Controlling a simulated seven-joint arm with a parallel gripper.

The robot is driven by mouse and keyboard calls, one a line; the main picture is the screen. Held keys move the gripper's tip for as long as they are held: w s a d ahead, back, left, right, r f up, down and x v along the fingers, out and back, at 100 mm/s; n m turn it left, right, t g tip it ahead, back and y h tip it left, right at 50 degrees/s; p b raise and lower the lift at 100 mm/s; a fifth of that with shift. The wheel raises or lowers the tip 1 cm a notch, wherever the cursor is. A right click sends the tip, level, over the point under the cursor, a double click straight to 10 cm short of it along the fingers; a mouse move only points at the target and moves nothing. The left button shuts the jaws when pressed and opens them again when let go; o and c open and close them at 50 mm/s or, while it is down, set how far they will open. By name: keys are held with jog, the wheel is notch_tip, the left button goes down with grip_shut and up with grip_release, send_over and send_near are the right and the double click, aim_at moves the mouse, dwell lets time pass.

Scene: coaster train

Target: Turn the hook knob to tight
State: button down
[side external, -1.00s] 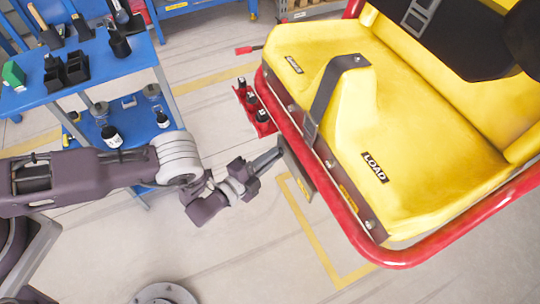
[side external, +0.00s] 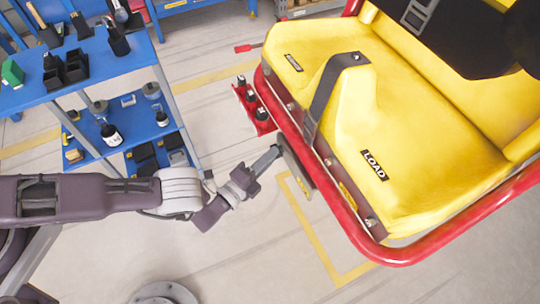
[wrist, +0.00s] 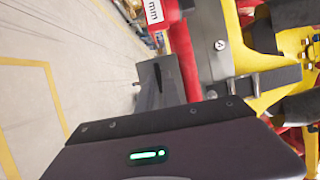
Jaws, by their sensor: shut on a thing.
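The yellow train car (side external: 400,140) with a red tubular rim fills the right of the side view. A flat dark grey piece, which appears to be the hook knob (side external: 295,168), stands at the car's front side, just below the red rim. My gripper (side external: 276,151) reaches it from the left and is shut on its near edge. In the wrist view my gripper's dark fingers (wrist: 160,82) point toward the car's red and yellow side (wrist: 212,45). The grip itself is mostly hidden there, and I cannot read any tight marking.
A blue shelf cart (side external: 110,75) with tools and bottles stands behind my arm at the left. A red tray (side external: 255,112) with black-topped items is beside the car's upper left. The floor below my gripper is clear, with yellow lines.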

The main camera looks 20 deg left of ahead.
jog(key=shift+d+r, duration=0.1)
jog(key=c, duration=1.5)
grip_release()
jog(key=shift+c, duration=0.2)
jog(key=v, duration=0.7)
